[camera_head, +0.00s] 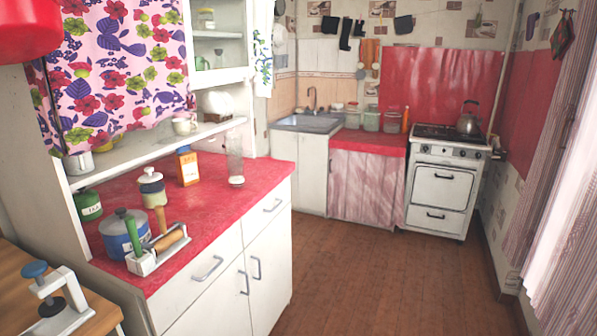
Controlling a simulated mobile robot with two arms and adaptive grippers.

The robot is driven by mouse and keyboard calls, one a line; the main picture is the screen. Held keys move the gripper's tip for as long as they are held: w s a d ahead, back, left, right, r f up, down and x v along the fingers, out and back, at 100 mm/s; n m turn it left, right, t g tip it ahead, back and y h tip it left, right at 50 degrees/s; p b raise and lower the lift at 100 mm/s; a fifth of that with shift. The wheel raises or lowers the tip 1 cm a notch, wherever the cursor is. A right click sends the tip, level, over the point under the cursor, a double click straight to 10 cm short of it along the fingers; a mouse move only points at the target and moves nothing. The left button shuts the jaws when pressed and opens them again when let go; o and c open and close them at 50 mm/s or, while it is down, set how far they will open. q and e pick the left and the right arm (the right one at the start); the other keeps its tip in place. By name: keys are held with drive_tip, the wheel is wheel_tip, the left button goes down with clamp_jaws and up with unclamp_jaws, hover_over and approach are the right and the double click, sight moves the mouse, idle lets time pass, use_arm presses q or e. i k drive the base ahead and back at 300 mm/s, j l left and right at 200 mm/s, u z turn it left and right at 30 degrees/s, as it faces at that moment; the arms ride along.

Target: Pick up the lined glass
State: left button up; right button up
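A tall clear glass (235,157) stands upright on the red counter top (222,204), near its far right corner. Its bottom looks whitish, and lines on its side are too fine to make out for sure. It stands apart from the other things on the counter. Neither of my grippers is in view.
An orange-labelled bottle (188,167), a white lidded jar (151,186), a blue pot (123,235), a green tin (88,205) and a white holder with handled tools (159,250) share the counter. Wooden floor (370,270) is clear toward the stove (441,187).

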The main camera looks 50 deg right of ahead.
sight(236, 173)
drive_tip(key=z, duration=1.2)
drive_tip(key=i+l+u, duration=0.1)
drive_tip(key=i+u, duration=0.25)
drive_tip(key=u, duration=0.15)
drive_tip(key=i+l+u, duration=0.2)
drive_tip(key=u, duration=0.3)
drive_tip(key=i+l, duration=0.05)
drive_tip(key=i, duration=0.05)
